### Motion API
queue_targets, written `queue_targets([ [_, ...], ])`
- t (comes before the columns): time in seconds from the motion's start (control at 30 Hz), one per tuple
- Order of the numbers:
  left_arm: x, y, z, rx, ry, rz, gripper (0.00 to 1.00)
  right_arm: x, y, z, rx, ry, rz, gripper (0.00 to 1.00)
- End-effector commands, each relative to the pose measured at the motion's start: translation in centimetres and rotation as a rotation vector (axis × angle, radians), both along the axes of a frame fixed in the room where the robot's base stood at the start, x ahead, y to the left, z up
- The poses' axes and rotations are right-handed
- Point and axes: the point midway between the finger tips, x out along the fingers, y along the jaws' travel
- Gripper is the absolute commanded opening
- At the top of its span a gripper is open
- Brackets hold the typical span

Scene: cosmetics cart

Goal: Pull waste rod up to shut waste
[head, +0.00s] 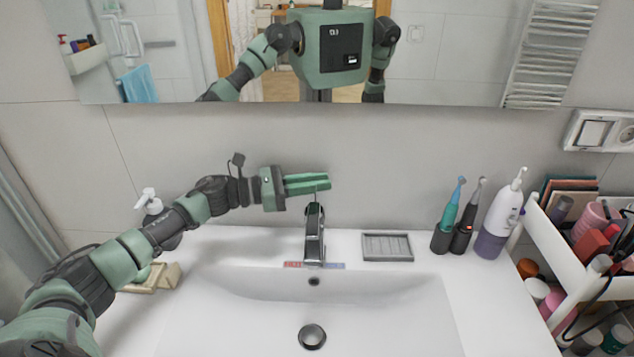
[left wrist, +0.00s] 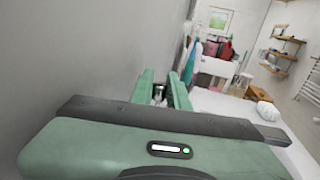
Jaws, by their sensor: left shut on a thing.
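The chrome tap (head: 314,235) stands at the back of the white sink (head: 400,310). The thin waste rod (head: 315,193) rises behind the top of the tap. My left gripper (head: 324,182) reaches in from the left above the tap, its green fingers shut on the rod's upper end. In the left wrist view the fingers (left wrist: 165,88) point away along the wall, with a small shiny metal piece between them. The round waste plug (head: 312,336) lies in the basin's drain; its exact height is hard to tell. My right gripper is not directly in view.
A grey soap dish (head: 387,247), electric toothbrushes (head: 448,225) and a white-purple bottle (head: 500,215) stand right of the tap. A white cart (head: 560,250) with cosmetics is at far right. A soap pump (head: 150,205) stands left, behind my arm. The mirror (head: 450,60) reflects me.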

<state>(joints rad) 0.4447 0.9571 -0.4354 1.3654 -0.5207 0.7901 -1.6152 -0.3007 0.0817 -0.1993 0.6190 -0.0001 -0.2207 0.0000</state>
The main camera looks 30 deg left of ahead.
Motion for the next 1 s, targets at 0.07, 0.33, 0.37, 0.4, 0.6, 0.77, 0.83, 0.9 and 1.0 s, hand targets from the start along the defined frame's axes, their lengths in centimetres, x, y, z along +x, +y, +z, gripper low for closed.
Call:
queue_targets([
  [0.07,0.0,0.2,-0.1,0.004,0.002,0.003,0.0,0.1,0.1,0.0,0.001,-0.001,-0.001,0.36],
  [0.33,0.0,0.2,-0.1,0.004,0.002,0.004,0.0,0.1,0.4,0.0,0.005,-0.002,-0.002,0.36],
  [0.37,0.0,0.2,-0.1,0.004,0.002,0.004,0.0,0.1,0.4,0.0,0.005,-0.002,-0.002,0.36],
  [0.4,0.0,0.2,-0.1,0.004,0.002,0.004,0.0,0.1,0.4,0.0,0.005,-0.003,-0.002,0.36],
  [0.6,0.0,0.3,-0.1,0.004,0.002,0.004,0.0,0.2,0.4,0.0,0.005,-0.003,-0.002,0.36],
  [0.77,0.0,0.3,0.6,0.006,-0.001,0.004,0.0,0.2,0.4,-0.7,0.005,-0.003,-0.001,0.36],
  [0.83,0.0,0.3,1.4,0.007,-0.002,0.004,0.0,0.2,0.4,-1.2,0.005,-0.003,-0.001,0.36],
  [0.9,0.0,0.3,1.9,0.005,0.0,0.004,0.0,0.2,0.4,-1.1,0.005,-0.003,-0.001,0.36],
  [1.0,0.0,0.3,2.0,0.004,0.0,0.005,0.0,0.2,0.4,-1.0,0.005,-0.003,-0.001,0.36],
])
